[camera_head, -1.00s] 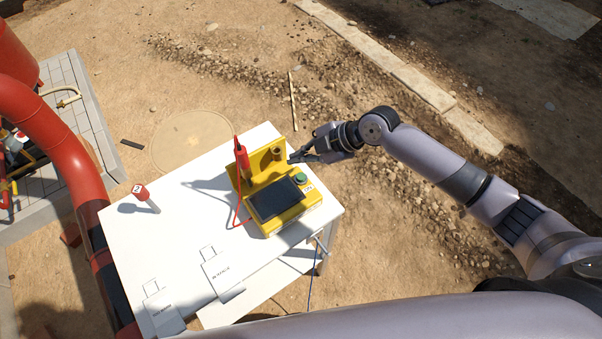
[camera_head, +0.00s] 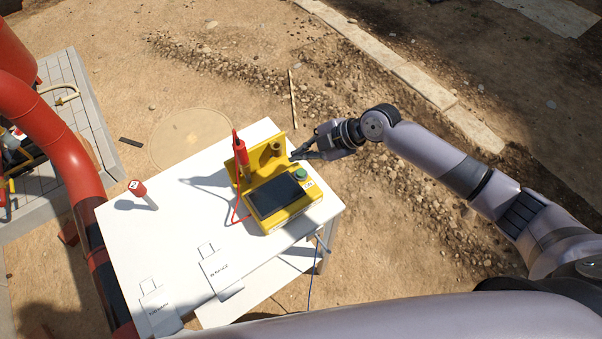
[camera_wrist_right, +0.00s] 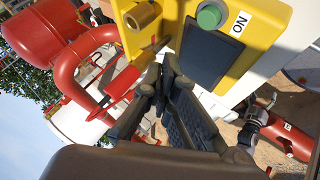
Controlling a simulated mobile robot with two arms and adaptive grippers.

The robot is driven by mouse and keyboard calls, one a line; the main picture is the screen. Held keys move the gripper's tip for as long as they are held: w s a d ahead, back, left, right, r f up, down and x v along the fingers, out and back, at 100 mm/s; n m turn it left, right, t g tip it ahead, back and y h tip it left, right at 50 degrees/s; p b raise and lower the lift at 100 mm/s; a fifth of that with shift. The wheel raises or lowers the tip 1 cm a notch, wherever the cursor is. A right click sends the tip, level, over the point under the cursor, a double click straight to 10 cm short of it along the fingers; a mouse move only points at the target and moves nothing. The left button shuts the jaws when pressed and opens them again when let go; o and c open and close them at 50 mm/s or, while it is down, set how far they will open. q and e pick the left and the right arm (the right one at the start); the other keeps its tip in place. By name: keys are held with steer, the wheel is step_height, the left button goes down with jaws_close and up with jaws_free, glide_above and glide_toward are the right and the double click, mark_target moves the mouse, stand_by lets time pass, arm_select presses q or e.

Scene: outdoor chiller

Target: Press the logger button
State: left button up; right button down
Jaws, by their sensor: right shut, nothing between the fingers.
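The logger is a yellow box (camera_head: 262,217) with a dark screen (camera_head: 275,196), on the white table. Its round green button (camera_head: 300,174) is at the screen's upper right corner, beside an ON label. The button also shows in the right wrist view (camera_wrist_right: 209,16), uncovered. My right gripper (camera_head: 293,157) is shut and empty, just behind the button in the head view, with its fingertips apart from it. In the right wrist view its dark fingers (camera_wrist_right: 168,85) point toward the logger's screen side. My left gripper is not in the head view.
A red probe (camera_head: 241,155) with a red cable stands at the logger's left, beside a brass-coloured socket (camera_head: 275,150). A red-topped peg (camera_head: 138,188) stands on the white table (camera_head: 175,220). Red pipes (camera_head: 60,140) run along the left. The table's middle is clear.

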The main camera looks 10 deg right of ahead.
steer(key=b, duration=0.3)
glide_above(301, 174)
step_height(301, 174, down, 5)
steer(key=shift+s+r, duration=0.1)
steer(key=shift+r, duration=0.1)
steer(key=shift+f, duration=0.4)
stand_by(0.6)
steer(key=shift+f+b, duration=0.4)
steer(key=shift+b, duration=0.4)
steer(key=shift+f+b, duration=0.55)
steer(key=shift+b, duration=0.05)
stand_by(0.6)
steer(key=shift+r+p, duration=0.55)
steer(key=shift+r, duration=0.45)
